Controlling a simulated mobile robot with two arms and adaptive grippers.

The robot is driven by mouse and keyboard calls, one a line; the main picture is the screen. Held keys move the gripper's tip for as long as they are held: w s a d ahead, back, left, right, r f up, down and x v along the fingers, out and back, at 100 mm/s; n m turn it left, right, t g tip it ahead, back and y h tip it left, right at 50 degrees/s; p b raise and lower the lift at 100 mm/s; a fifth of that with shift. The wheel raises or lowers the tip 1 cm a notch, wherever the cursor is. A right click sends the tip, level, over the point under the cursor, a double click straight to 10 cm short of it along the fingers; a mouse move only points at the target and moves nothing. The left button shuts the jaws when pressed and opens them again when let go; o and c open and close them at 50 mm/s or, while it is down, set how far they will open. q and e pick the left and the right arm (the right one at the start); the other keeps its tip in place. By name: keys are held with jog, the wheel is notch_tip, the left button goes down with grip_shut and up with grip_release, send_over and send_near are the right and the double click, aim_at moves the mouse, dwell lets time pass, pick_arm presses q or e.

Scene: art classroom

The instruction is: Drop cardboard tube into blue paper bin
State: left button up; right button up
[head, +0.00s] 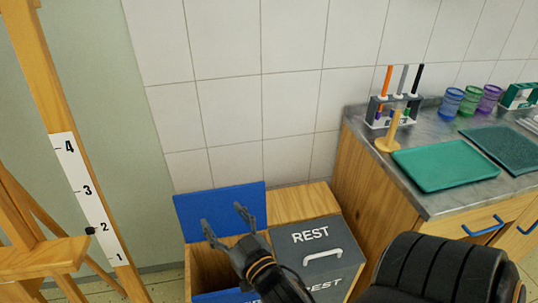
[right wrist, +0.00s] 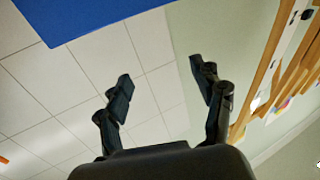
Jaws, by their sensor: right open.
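The blue paper bin stands low against the tiled wall in the head view, with its blue lid (head: 190,209) raised and its wooden inside (head: 203,264) partly showing. My right gripper (head: 223,216) is over the bin opening, in front of the raised lid, with its fingers spread and nothing between them. It also shows open and empty in the right wrist view (right wrist: 160,78), where a blue panel (right wrist: 95,12) fills the top left corner. No cardboard tube is in sight in either view. Much of the bin's inside is hidden by my right arm. My left gripper is not in view.
A grey-lidded REST bin (head: 318,250) adjoins on the right, shut. A counter (head: 433,207) holds a green tray (head: 445,163), a wooden peg stand (head: 389,137), a marker rack (head: 381,112) and coloured cups (head: 469,101). A wooden easel (head: 50,80) stands left.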

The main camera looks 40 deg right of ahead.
pick_arm(q)
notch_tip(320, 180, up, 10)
jog(key=p, duration=0.9)
pick_arm(e)
jog(key=s+a+r+n+y, duration=0.1)
jog(key=s+a+r, duration=0.2)
jog(key=r, duration=0.7)
jog(key=shift+s+r+y, duration=0.3)
jog(key=shift+r, duration=0.05)
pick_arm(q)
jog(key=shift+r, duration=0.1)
